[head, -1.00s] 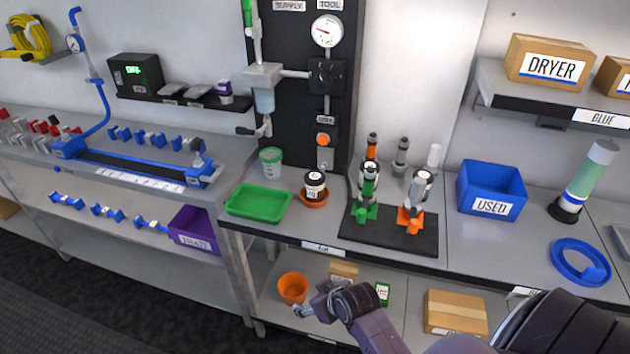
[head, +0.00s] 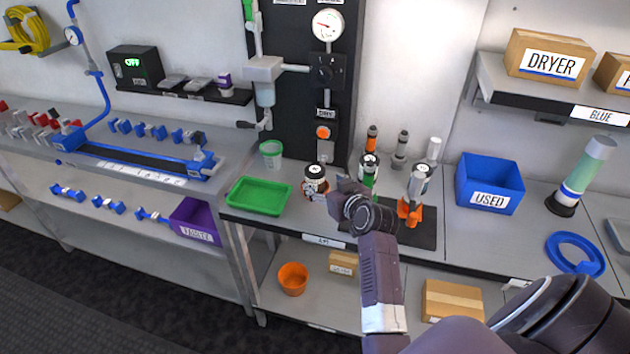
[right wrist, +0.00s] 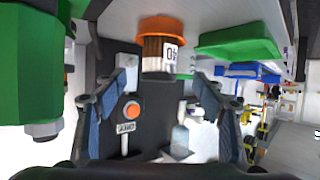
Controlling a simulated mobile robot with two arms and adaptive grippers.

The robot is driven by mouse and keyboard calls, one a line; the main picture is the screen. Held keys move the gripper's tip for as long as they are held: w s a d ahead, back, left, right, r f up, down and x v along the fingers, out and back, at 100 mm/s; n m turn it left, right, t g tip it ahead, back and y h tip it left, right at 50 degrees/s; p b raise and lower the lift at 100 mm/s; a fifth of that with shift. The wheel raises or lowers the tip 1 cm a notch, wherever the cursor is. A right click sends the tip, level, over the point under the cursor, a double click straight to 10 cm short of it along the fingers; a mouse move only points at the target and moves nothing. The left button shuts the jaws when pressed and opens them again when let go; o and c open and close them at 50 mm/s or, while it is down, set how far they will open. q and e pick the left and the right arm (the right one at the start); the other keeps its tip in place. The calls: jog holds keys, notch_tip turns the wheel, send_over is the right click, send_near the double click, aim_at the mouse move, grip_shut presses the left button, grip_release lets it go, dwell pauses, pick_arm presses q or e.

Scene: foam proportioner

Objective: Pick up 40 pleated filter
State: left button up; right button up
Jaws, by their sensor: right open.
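The 40 pleated filter (head: 315,173) is a short cylinder with a pale top and a dark side, standing on the counter. In the right wrist view, which is upside down, the filter (right wrist: 157,52) shows brown pleats and a white label reading 40. My left gripper is not in view.
A green tray (head: 258,197) lies left of the filter and a green-white cup (head: 271,153) stands behind. Close on the right, green and orange fixtures (head: 409,211) stand on a black mat (head: 425,236). A black panel (head: 290,100) rises behind.

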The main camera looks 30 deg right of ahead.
aim_at(315, 175)
jog(key=shift+w+d+f, duration=0.1)
jog(key=shift+w+d, duration=0.25)
jog(key=shift+w, duration=0.45)
jog(key=shift+p+x, duration=0.75)
jog(key=shift+x, duration=2.5)
jog(key=shift+s+a+f, duration=0.1)
jog(key=shift+a+f, duration=0.05)
jog(key=c, duration=1.2)
jog(key=shift+c, duration=0.6)
